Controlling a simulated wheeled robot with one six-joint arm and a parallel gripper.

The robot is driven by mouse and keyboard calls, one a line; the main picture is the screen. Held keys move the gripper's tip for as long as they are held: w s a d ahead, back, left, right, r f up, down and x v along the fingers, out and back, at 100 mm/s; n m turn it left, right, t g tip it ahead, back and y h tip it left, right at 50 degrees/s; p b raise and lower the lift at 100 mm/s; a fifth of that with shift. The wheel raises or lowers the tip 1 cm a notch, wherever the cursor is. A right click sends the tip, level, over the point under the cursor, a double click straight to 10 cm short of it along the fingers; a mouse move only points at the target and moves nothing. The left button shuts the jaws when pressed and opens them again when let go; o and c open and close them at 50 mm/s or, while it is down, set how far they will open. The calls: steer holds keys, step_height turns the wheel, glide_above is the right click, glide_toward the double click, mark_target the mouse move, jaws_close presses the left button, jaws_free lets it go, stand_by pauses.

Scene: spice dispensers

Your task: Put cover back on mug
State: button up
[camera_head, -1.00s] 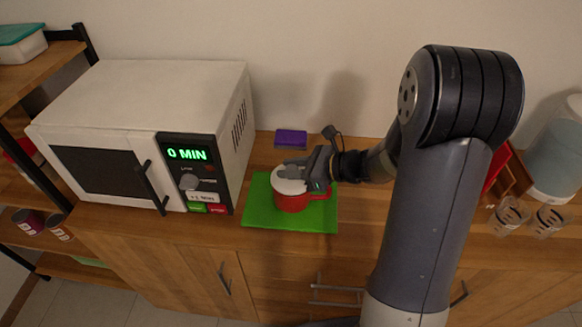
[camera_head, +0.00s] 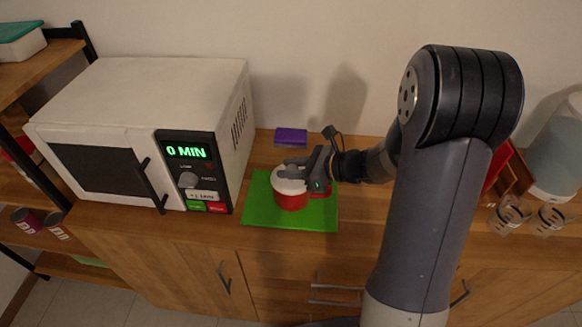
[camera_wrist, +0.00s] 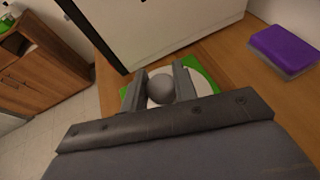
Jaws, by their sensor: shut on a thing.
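The red mug (camera_head: 291,201) stands on a green mat (camera_head: 262,218) on the wooden counter, its handle (camera_head: 328,191) pointing right. The white cover (camera_head: 290,187) is at the top of the mug, level or nearly so; I cannot tell whether it is fully seated. My gripper (camera_head: 294,170) reaches in from the right, just above the cover. In the wrist view my gripper (camera_wrist: 160,86) is shut on the cover's round grey knob (camera_wrist: 160,89), with part of the white cover (camera_wrist: 201,82) showing beyond the fingers. Most of the mug is hidden in the wrist view.
A white microwave (camera_head: 150,95) stands left of the mat. A purple sponge-like block (camera_head: 291,137) lies behind the mat near the wall. At the right are glass jars (camera_head: 508,215) and a large dispenser (camera_head: 557,150). The counter right of the mat is partly clear.

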steer(key=o, duration=1)
steer(key=shift+o, duration=0.2)
steer(key=v, duration=1.1)
steer(key=shift+a+f, duration=0.1)
steer(key=shift+f, duration=0.05)
steer(key=x, duration=1)
steer(key=shift+w+a, duration=0.1)
steer(key=shift+a, duration=0.1)
steer(key=shift+w+a, duration=0.15)
steer(key=shift+a, duration=0.05)
steer(key=shift+d+r+p, duration=0.1)
steer(key=shift+r+p, duration=0.2)
steer(key=shift+p, duration=0.05)
